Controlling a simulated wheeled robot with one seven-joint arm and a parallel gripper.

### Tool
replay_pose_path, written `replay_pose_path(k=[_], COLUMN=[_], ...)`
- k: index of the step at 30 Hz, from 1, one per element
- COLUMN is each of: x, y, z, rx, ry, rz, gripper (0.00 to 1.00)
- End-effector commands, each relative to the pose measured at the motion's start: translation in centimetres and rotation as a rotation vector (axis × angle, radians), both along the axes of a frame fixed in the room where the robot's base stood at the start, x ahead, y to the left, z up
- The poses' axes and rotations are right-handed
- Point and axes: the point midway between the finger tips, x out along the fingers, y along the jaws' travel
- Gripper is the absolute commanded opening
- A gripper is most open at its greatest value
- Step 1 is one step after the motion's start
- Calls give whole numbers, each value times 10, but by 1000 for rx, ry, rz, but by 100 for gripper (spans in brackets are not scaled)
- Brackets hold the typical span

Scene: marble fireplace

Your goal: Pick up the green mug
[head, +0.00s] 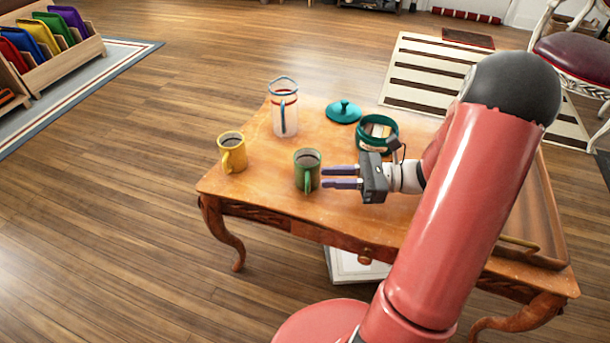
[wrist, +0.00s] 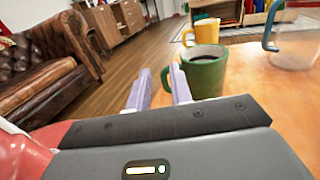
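The green mug (head: 307,170) stands upright on the wooden table near its front edge, with dark contents and its handle toward the front in the head view. In the wrist view the green mug (wrist: 206,72) is just beyond my fingertips, mostly right of them. My gripper (head: 341,177) is just right of the mug in the head view, its two fingers pointing left toward it. My gripper (wrist: 158,80) is open, with an empty gap between the fingers. Whether a fingertip touches the mug I cannot tell.
A yellow mug (head: 232,152) stands left of the green mug on the table (head: 255,193). A clear pitcher (head: 284,108) stands behind. A teal lid (head: 344,111) and an open teal-rimmed container (head: 363,147) are behind my gripper. A brown leather sofa (wrist: 45,65) shows in the wrist view.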

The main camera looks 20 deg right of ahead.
Motion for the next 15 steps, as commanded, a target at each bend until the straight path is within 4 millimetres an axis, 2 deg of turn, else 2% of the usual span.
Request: replay_pose_path(k=[1,5,9,15], x=[0,0,4,8], y=[0,0,19,31], z=[-15,-41,-38,-38], rx=[3,2,-2,-2], ry=[3,3,-1,-1], rz=[0,1,4,5], gripper=[21,21,21,21])
